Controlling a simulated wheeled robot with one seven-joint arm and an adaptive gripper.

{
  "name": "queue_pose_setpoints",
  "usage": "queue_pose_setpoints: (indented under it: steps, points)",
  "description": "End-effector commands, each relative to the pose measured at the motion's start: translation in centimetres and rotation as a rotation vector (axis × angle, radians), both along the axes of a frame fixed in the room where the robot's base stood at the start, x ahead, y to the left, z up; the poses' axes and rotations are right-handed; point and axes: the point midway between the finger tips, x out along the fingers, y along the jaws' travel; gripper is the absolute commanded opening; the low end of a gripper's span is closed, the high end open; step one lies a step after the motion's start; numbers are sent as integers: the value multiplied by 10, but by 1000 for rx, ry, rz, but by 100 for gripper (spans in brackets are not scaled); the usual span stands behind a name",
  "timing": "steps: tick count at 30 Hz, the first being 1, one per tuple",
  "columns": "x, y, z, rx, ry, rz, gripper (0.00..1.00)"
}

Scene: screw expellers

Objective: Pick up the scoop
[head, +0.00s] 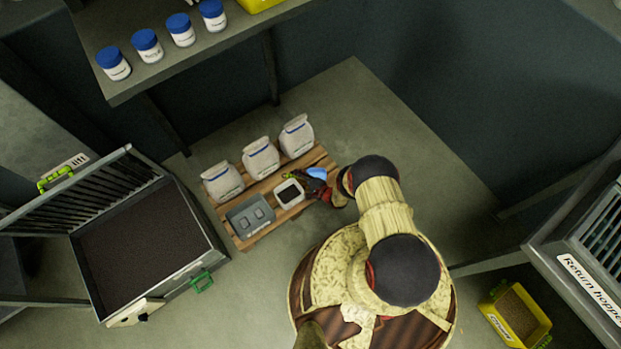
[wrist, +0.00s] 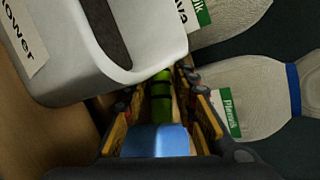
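The scoop, with a blue part and a green handle with dark bands, is at the right end of the wooden pallet (head: 243,240). Its blue part (head: 316,173) shows beside my gripper (head: 312,186) in the head view. In the wrist view, the blue part (wrist: 160,140) lies between the fingers near the palm, and the green handle (wrist: 161,98) points away past the fingertips. My gripper (wrist: 157,92) is open around the scoop, with a gap visible beside the handle. The fingers partly hide the scoop, and its contact with the pallet is hidden.
A white container (head: 289,193) stands close to the fingertips. Several white bags, including the nearest (head: 297,136), line the pallet's back. A grey box (head: 250,215) sits at its front left. An open hopper (head: 145,250) stands left, a yellow bin (head: 518,315) lower right.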

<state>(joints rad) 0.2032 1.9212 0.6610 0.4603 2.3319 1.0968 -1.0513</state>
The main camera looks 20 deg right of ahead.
Motion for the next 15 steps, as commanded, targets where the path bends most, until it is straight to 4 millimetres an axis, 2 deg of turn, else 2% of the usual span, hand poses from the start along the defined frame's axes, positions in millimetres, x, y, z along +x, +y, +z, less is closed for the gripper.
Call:
queue_pose_setpoints:
  steps: [3,15]
  points:
    - [0,0,1,0,0,0,27]
    - [0,0,1,0,0,0,5]
